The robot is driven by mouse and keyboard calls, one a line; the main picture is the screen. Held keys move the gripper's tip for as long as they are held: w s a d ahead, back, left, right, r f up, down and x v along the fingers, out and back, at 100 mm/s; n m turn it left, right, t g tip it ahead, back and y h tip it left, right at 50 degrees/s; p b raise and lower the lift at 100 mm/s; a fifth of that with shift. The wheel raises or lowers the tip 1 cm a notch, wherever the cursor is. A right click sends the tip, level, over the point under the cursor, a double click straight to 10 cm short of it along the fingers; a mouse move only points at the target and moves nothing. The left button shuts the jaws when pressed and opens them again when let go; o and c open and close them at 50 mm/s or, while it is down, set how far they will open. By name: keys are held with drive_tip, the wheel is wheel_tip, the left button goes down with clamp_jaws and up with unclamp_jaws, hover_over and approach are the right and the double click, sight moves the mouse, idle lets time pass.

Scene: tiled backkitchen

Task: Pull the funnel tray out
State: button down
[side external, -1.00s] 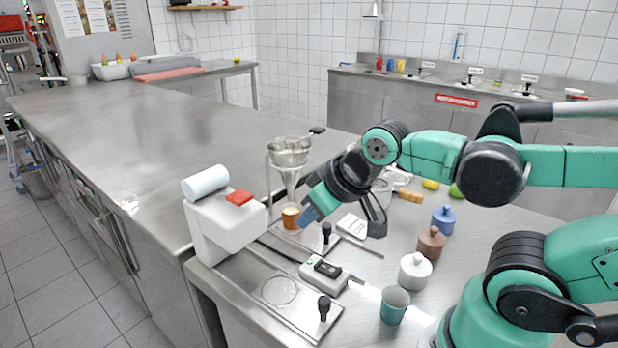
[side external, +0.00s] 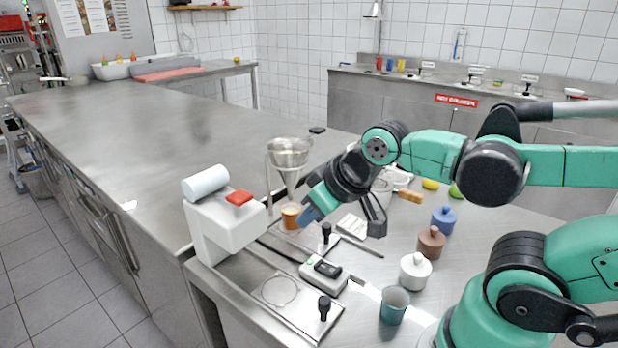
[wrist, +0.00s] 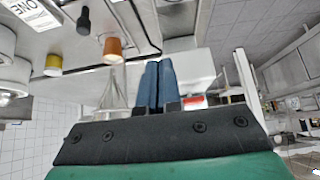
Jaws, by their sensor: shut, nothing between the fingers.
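The glass funnel (side external: 289,155) stands upright in a holder, its stem above an orange-brown cup (side external: 291,217). Below it lies a flat metal tray with an upright black knob (side external: 326,232) at its front; I take this as the funnel tray. My gripper (side external: 307,215) is shut and empty, its blue fingertips close to the right of the cup in the side view. I cannot tell whether they touch it. In the wrist view, my shut fingers (wrist: 158,82) point past the cup (wrist: 113,48), with the knob (wrist: 83,20) farther left.
A second plate with a ring mark and black knob (side external: 324,308) lies nearer the front. A white machine with a red button (side external: 239,198) stands left, a small switch box (side external: 324,274) between. A teal cup (side external: 395,304) and white (side external: 415,271), brown (side external: 431,242) and blue (side external: 444,219) jars stand right.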

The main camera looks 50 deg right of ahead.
drive_tip(key=c, duration=1)
unclamp_jaws()
drive_tip(key=shift+d, duration=0.1)
drive_tip(key=o, duration=0.4)
drive_tip(key=w+d+n+g, duration=0.2)
drive_tip(key=d+n, duration=0.1)
drive_tip(key=w+d+f+n+g, duration=0.1)
drive_tip(key=d, duration=0.1)
drive_tip(key=shift+d+n+g+h, duration=0.15)
drive_tip(key=shift+n+g+h, duration=0.15)
drive_tip(key=shift+g, duration=0.1)
drive_tip(key=n+g, duration=0.3)
drive_tip(key=n, duration=0.1)
hover_over(327, 224)
drive_tip(key=f, duration=0.3)
drive_tip(key=shift+a+f, duration=0.15)
drive_tip(key=shift+a, duration=0.15)
drive_tip(key=shift+d+f, duration=0.3)
drive_tip(key=shift+f, duration=2.7)
clamp_jaws()
